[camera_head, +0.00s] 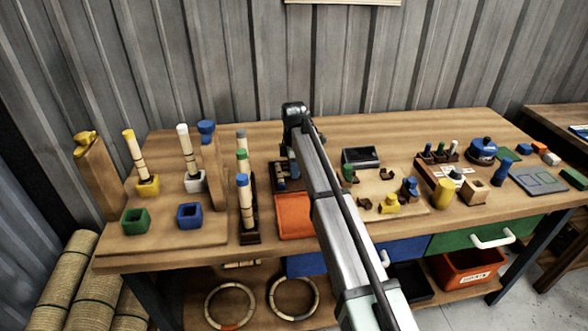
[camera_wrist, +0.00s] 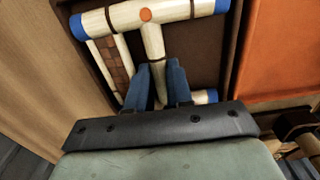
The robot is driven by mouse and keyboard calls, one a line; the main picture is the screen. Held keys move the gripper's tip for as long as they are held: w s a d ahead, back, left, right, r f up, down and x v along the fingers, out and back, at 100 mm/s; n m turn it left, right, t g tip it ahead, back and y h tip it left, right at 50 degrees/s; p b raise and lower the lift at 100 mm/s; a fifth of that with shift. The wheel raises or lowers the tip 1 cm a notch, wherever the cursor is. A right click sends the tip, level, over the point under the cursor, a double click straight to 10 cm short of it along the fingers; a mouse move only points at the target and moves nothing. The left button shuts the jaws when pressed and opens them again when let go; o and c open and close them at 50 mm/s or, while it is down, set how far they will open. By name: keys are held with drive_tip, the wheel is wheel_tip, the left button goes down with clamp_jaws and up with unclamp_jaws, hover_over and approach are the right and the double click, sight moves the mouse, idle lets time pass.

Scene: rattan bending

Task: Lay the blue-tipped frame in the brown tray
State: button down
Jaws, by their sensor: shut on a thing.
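The blue-tipped frame (camera_wrist: 152,42) is a pale cane piece with dark bindings. Its cross bar has blue ends and an orange dot, and a stem runs from it between my fingers. My gripper (camera_wrist: 160,80) is shut on this stem. The brown tray (camera_wrist: 236,50) lies beneath, and the frame is over its opening. The bar's left end overlaps the tray's left side. I cannot tell whether the frame touches the tray floor. In the head view the brown tray (camera_head: 275,168) is partly hidden behind my arm, and my fingertips are hidden.
An orange tray (camera_head: 294,216) adjoins the brown tray's near side. A rack of blue- and green-tipped canes (camera_head: 246,215) stands to the left. A black tray (camera_head: 361,157) and small brown and yellow pieces lie to the right. The bench's back strip is clear.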

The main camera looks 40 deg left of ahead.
drive_tip(key=shift+f, duration=0.15)
idle(0.5)
drive_tip(key=c, duration=0.9)
unclamp_jaws()
drive_tip(key=shift+c, duration=0.2)
drive_tip(key=shift+r, duration=4.5)
